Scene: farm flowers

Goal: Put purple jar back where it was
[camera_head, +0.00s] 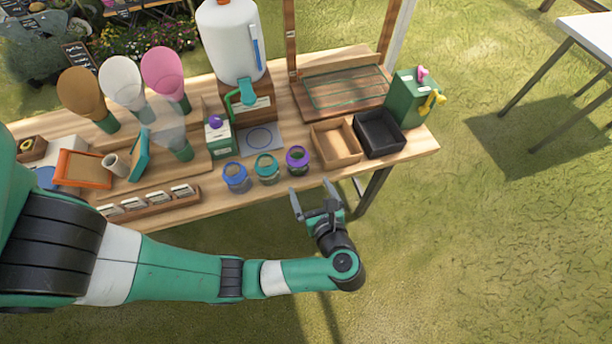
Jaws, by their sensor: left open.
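The purple jar (297,160), a small jar with a purple rim, stands upright near the table's front edge. It is at the right end of a row with a teal-rimmed jar (267,169) and a blue-rimmed jar (235,177). My left gripper (311,192) is open and empty. It hangs in front of the table's front edge, just below the purple jar in the picture and apart from it. My right gripper is not in view.
A brown box (335,143) and a black box (379,134) sit right of the jars. A white dispenser (230,42) with a teal tap stands behind them on a wooden table (415,145). A card rack (150,203) lies to the left. Grass in front is clear.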

